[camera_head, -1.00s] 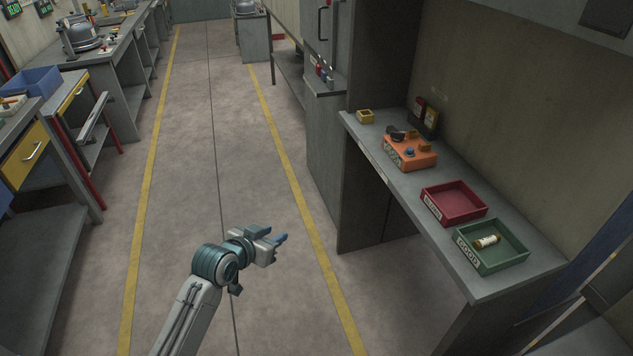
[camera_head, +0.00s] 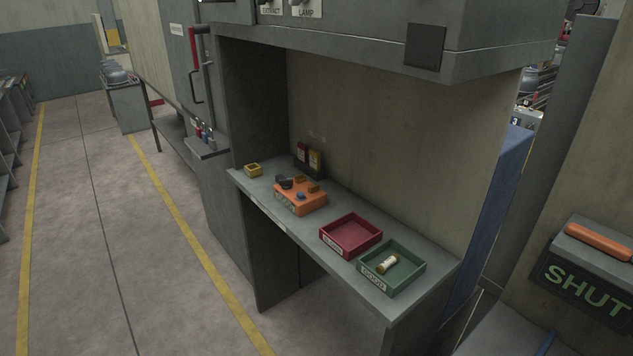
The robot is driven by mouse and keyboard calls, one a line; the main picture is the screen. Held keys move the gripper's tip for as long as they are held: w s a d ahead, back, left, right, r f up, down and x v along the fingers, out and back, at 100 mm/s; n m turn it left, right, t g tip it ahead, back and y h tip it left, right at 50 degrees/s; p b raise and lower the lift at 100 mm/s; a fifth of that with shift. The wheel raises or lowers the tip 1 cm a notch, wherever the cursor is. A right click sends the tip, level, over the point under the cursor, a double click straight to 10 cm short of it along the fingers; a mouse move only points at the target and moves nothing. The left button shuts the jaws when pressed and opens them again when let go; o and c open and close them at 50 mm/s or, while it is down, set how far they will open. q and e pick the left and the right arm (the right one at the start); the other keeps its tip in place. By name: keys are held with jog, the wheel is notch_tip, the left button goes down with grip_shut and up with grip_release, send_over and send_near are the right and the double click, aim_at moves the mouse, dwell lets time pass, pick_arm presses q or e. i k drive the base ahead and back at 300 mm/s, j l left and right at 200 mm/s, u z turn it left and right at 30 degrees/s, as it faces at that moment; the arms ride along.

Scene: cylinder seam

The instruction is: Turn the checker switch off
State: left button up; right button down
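The orange checker (camera_head: 302,199) sits on the grey bench shelf. A green tray (camera_head: 415,276) labelled GOOD holds one small cylinder (camera_head: 387,264) with a pale body and yellowish ends. Neither of my grippers shows in the head view.
A red tray (camera_head: 374,238) stands between the checker and the green tray. The grey shelf (camera_head: 398,309) has an open front edge. Floor at left is clear. A SHUT sign (camera_head: 585,290) is at right.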

aim_at(286, 184)
jog(key=i+j+z, duration=0.15)
jog(key=z, duration=0.3)
jog(key=j+z, duration=0.45)
jog(key=i+j+z, duration=0.15)
jog(key=z, duration=0.3)
jog(key=j+z, duration=0.45)
jog(key=l, duration=0.1)
